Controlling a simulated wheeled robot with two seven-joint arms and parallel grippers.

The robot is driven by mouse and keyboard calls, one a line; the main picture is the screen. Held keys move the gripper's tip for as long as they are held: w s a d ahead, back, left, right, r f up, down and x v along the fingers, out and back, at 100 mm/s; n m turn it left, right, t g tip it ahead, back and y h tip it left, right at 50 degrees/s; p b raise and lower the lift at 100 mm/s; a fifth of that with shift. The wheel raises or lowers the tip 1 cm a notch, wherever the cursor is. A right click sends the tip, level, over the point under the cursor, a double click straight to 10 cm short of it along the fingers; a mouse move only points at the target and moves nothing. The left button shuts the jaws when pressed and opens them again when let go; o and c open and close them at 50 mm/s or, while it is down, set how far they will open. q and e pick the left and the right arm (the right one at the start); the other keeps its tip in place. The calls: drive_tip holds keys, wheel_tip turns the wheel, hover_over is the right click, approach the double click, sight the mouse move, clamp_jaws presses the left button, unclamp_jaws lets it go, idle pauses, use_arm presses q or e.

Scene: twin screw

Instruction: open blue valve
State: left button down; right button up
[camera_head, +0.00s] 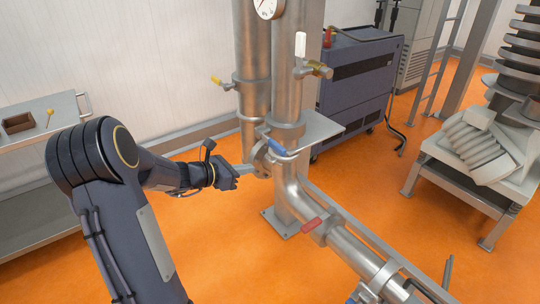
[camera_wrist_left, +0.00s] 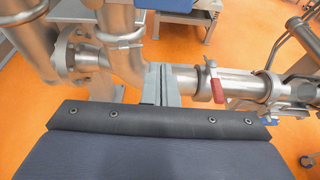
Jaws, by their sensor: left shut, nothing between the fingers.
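The blue valve handle (camera_head: 278,147) sits on a short side fitting at the front of the upright metal pipe, just below the small plate. My left gripper (camera_head: 246,169) is shut and empty, its fingertips just left of and below the blue handle, close to the metal flange beside it. I cannot tell whether the fingertips touch the flange. In the left wrist view my left gripper (camera_wrist_left: 161,85) shows its two fingers together in front of the pipes. The blue handle cannot be made out clearly there.
A red valve handle (camera_head: 313,224) is on the sloping pipe; it also shows in the left wrist view (camera_wrist_left: 218,88). A yellow handle (camera_head: 217,81) and a white handle (camera_head: 301,45) are higher up. A grey table (camera_head: 60,110) stands left. Orange floor (camera_head: 235,265) lies open in front.

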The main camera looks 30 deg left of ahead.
sight(273, 140)
use_arm(q)
drive_tip(key=w+d+p, duration=0.3)
drive_tip(key=w, duration=0.5)
drive_tip(key=shift+w+d+r+p, duration=0.35)
drive_tip(key=shift+w+p, duration=0.05)
